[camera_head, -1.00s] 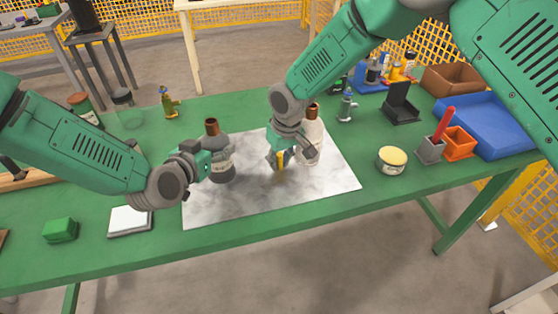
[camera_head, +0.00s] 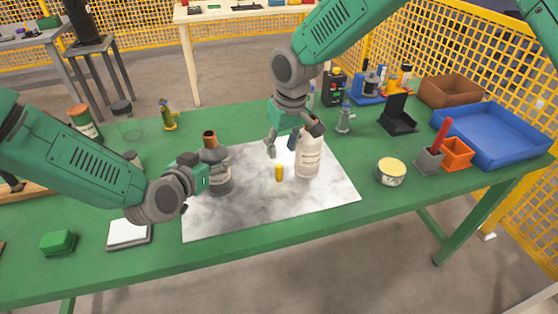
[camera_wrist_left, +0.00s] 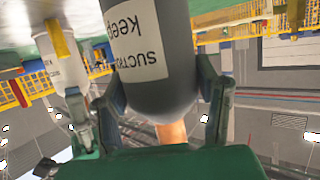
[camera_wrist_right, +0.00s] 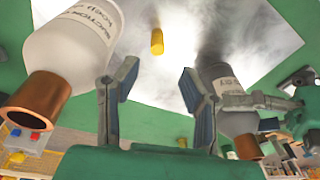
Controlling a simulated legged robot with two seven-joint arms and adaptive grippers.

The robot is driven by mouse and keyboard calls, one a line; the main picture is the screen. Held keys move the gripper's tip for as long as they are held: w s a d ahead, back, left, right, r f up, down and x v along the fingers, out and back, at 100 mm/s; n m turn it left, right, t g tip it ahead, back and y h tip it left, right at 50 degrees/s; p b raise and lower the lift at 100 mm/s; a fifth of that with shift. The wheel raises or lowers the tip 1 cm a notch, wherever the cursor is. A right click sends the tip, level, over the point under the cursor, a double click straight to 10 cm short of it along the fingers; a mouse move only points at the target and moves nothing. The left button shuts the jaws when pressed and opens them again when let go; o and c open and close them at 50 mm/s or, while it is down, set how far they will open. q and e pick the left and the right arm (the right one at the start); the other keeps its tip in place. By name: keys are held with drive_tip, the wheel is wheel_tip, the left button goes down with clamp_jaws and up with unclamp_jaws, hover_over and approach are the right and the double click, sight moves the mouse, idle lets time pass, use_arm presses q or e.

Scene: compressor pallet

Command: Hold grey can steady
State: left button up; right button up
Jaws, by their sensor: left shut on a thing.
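The grey can (camera_head: 219,176), a dark grey bottle with a copper neck, stands upright on the left part of the marble mat (camera_head: 240,200). My left gripper (camera_head: 203,175) is shut on it from the left; the left wrist view shows the fingers on both sides of the grey can (camera_wrist_left: 160,60). My right gripper (camera_head: 281,146) is open and empty above the mat, just left of the white can (camera_head: 308,160). A small yellow cylinder (camera_head: 278,173) stands on the mat between the cans, below the right gripper and apart from it. The right wrist view also shows the yellow cylinder (camera_wrist_right: 157,42).
A round yellow-topped tin (camera_head: 391,171) sits right of the mat. Behind it are a black stand (camera_head: 398,118), an orange bin (camera_head: 457,152) and a blue tray (camera_head: 500,135). A white pad (camera_head: 129,234) and green block (camera_head: 58,242) lie at the front left. The mat's front is clear.

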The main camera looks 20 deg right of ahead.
sight(280, 165)
drive_tip(key=shift+o, duration=0.3)
drive_tip(key=shift+s+r, duration=0.1)
drive_tip(key=shift+r, duration=0.8)
drive_tip(key=f+n, duration=0.2)
drive_tip(key=f, duration=0.1)
drive_tip(key=f+n, duration=0.2)
drive_tip(key=f, duration=0.1)
drive_tip(key=w+f+n, duration=0.1)
drive_tip(key=f+n, duration=0.1)
drive_tip(key=f, duration=0.1)
drive_tip(key=shift+a+f, duration=0.1)
drive_tip(key=shift+a, duration=0.1)
clamp_jaws()
